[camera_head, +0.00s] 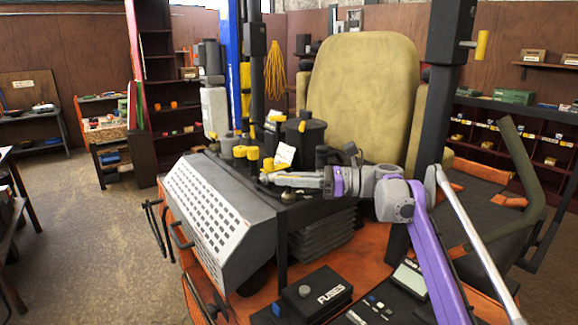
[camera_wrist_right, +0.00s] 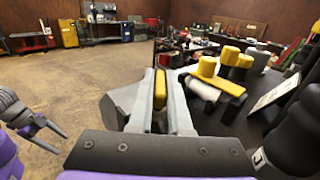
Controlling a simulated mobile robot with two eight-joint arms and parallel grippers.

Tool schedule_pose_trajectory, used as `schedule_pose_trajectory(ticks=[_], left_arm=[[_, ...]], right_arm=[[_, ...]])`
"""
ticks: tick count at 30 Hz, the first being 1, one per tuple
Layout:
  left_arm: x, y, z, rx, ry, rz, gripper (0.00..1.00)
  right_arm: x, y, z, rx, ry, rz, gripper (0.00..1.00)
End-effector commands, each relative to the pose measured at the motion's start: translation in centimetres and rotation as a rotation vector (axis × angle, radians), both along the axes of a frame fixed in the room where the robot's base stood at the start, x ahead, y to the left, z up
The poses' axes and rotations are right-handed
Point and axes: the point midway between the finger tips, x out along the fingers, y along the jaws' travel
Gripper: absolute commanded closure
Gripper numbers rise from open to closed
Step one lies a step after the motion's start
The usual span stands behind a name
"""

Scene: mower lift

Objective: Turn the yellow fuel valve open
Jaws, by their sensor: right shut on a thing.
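The yellow fuel valve handle shows as an upright yellow piece (camera_wrist_right: 160,88) between the fingers of my right gripper (camera_wrist_right: 161,100) in the right wrist view. The gripper is shut on it, with one grey finger on each side. In the head view my right gripper (camera_head: 267,179) reaches left across the top of the dark machine deck, and its fingers hide most of the handle. My left gripper (camera_wrist_right: 50,128) shows at the left edge of the right wrist view, away from the valve, with its fingers apart and empty. It is not seen in the head view.
Yellow-capped parts (camera_wrist_right: 207,68) and a flat yellow lever (camera_wrist_right: 227,84) stand close to the right gripper's right in the wrist view. A black canister (camera_head: 305,138) and a tan seat (camera_head: 362,95) stand behind. A grey perforated cover (camera_head: 205,205) slopes down in front.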

Motion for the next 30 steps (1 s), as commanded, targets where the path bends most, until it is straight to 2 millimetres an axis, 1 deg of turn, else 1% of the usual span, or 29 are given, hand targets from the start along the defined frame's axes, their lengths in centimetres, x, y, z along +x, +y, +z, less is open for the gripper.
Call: schedule_pose_trajectory(ticks=[1,9,16,29,30], left_arm=[[0.5,0.0,0.9,0.000,-0.011,0.000,0.29],[1.2,0.0,2.0,0.000,-0.024,0.000,0.29],[1.4,0.0,2.2,0.000,-0.028,0.000,0.29],[1.4,0.0,2.2,0.000,-0.028,0.000,0.29],[1.4,0.0,2.2,0.000,-0.028,0.000,0.29]], right_arm=[[0.3,-0.1,0.7,0.005,-0.005,0.028,1.00],[0.2,0.0,0.4,0.008,-0.003,0.156,1.00],[0.1,0.0,0.3,0.009,-0.001,0.200,1.00],[0.1,0.0,0.3,0.009,-0.001,0.206,1.00],[0.1,0.0,0.3,0.009,-0.001,0.206,0.77]])
